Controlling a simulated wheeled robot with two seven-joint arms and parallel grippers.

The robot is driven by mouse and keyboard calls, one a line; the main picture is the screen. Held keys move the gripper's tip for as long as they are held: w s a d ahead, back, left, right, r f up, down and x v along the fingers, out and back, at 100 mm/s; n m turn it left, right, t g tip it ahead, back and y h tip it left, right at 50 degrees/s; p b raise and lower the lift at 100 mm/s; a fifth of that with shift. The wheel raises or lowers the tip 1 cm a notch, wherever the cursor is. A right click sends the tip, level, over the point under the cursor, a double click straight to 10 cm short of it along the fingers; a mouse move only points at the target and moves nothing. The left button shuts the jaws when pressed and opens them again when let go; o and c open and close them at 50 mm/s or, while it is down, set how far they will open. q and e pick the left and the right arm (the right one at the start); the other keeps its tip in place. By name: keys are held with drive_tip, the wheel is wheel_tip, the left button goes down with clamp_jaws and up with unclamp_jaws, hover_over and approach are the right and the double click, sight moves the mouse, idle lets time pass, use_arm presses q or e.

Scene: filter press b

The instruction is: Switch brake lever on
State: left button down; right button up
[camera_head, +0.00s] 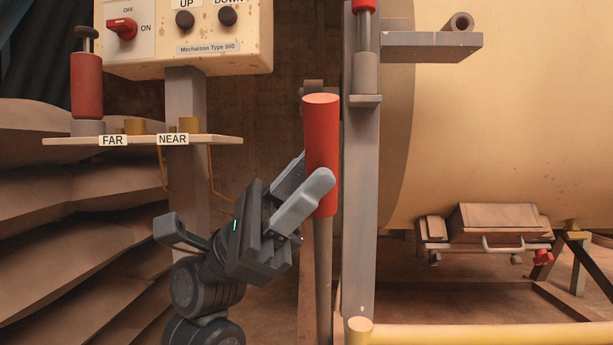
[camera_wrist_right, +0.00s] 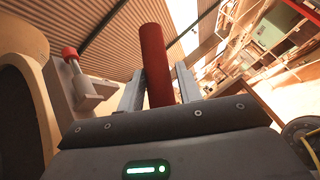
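A lever with a thick red cylindrical handle (camera_head: 321,140) on a grey rod stands nearly upright in the middle of the head view, next to a grey post. No label on it is seen, so I take it as the brake lever. The red handle also shows in the right wrist view (camera_wrist_right: 155,60). My right gripper (camera_head: 305,190) is at the lower part of this handle, with one finger on each side. In the right wrist view the fingers (camera_wrist_right: 160,85) are close to the handle; whether both press on it cannot be told. My left gripper is not in view.
A grey post (camera_head: 359,200) stands just right of the lever. A control box (camera_head: 190,60) with a red OFF/ON switch (camera_head: 122,28) is at upper left, above a FAR/NEAR shelf (camera_head: 205,140) with another red handle (camera_head: 87,85). A yellow rail (camera_head: 480,336) crosses the lower right.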

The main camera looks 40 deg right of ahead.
drive_tip(key=o, duration=0.4)
drive_tip(key=shift+s+a+f, duration=0.15)
drive_tip(key=shift+a, duration=0.05)
drive_tip(key=shift+w, duration=0.3)
drive_tip(key=p+v, duration=0.3)
drive_tip(key=v, duration=0.7)
drive_tip(key=shift+f, duration=0.25)
